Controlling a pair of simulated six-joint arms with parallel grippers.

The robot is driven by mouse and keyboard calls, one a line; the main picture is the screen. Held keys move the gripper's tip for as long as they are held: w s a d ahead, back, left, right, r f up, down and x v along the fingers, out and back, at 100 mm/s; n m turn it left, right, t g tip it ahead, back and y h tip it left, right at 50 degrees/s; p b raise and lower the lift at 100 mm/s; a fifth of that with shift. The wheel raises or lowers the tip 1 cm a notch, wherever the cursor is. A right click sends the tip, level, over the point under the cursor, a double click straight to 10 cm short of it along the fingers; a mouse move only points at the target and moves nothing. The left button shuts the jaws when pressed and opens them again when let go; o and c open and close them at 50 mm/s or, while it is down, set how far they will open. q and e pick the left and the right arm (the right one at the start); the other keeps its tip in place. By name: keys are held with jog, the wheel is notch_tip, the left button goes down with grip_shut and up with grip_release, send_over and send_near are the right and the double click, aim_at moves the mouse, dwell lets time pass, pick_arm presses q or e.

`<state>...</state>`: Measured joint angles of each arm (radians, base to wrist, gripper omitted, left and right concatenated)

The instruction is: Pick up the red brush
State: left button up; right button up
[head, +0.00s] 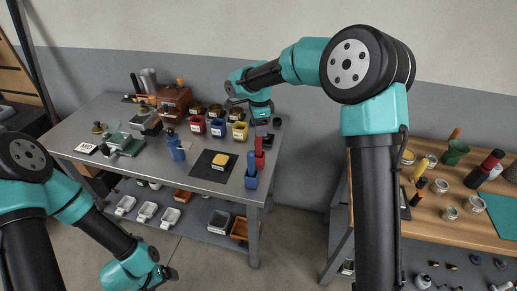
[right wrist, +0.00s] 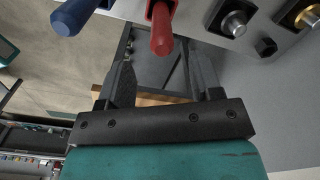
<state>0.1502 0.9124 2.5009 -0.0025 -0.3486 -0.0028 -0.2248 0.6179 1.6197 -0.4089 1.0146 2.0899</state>
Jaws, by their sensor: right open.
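The red brush (head: 259,153) stands at the right end of the grey table, beside a blue-handled one (head: 251,172). In the right wrist view its red handle (right wrist: 161,28) reaches down from the top edge, and the blue handle (right wrist: 78,16) is left of it. My right gripper (head: 262,119) is above the table's right end, close to the red brush in the picture. In its wrist view the jaws (right wrist: 162,68) are open and empty, and the red handle's end lies between their lines. My left gripper (head: 170,274) hangs low in front of the table; its jaws are too small to read.
Red, blue and yellow bins (head: 218,128) stand at the table's back. A dark mat (head: 205,172) with a yellow item lies left of the brushes, and a blue bottle (head: 175,147) stands further left. A wooden bench (head: 450,185) with jars is at the right.

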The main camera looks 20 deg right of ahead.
aim_at(258, 149)
jog(key=shift+f, duration=0.45)
notch_tip(258, 149, down, 5)
jog(key=shift+w+f, duration=0.1)
jog(key=shift+w, duration=0.05)
dwell(0.6)
jog(key=c, duration=1)
